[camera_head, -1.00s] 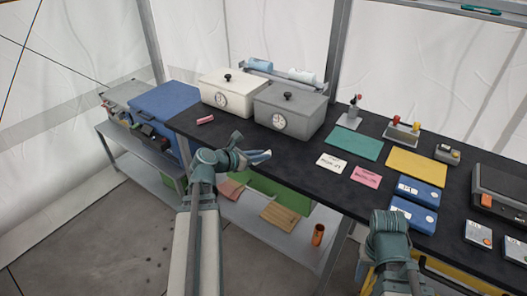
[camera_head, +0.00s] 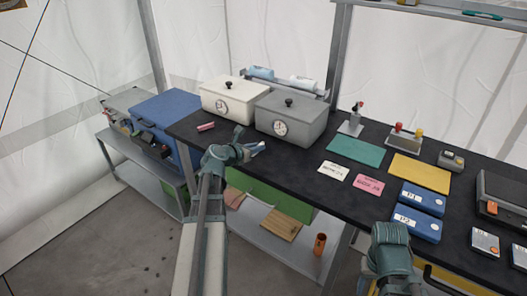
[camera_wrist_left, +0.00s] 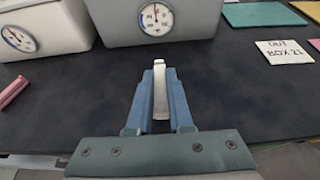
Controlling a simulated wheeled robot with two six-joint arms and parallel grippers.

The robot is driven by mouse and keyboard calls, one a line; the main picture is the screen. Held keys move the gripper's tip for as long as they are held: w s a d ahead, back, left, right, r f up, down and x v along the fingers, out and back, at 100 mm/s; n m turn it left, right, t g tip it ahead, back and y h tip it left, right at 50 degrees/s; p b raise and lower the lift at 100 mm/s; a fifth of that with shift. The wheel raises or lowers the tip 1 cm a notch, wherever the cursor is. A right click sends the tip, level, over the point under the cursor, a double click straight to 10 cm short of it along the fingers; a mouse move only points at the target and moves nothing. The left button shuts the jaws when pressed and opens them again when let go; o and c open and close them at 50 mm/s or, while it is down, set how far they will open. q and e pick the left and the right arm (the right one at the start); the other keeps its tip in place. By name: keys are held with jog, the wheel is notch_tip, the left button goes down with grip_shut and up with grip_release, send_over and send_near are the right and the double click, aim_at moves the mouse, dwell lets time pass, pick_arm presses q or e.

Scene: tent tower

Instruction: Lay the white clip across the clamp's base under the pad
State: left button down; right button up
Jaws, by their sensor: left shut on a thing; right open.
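The white clip (camera_wrist_left: 160,92) is a slim pale bar gripped lengthwise between the blue fingers of my left gripper (camera_wrist_left: 160,80) in the left wrist view. In the head view my left gripper (camera_head: 258,148) is over the front edge of the black table, in front of the grey box. What looks like the clamp (camera_head: 350,123), a small upright with a red tip on a pale flat base, stands at the table's back, to the right of that gripper and well apart from it. Its pad is too small to make out. My right arm shows at lower right, but its fingers do not show.
A white lidded box (camera_head: 229,101) and a grey lidded box (camera_head: 291,121), both with dials, stand behind my left gripper. A green mat (camera_head: 356,151), a yellow mat (camera_head: 419,172) and labelled cards lie to the right.

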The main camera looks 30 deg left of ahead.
aim_at(262, 143)
pick_arm(q)
jog(key=shift+w+f, duration=0.2)
jog(key=shift+w, duration=1.75)
jog(key=f+b, duration=0.2)
jog(key=w+f+b, duration=0.1)
jog(key=f+b, duration=0.1)
jog(key=shift+d, duration=0.1)
jog(key=shift+r, duration=0.2)
jog(key=shift+f, duration=0.1)
jog(key=c, duration=1.3)
grip_release()
jog(key=shift+f, duration=0.1)
jog(key=o, duration=0.5)
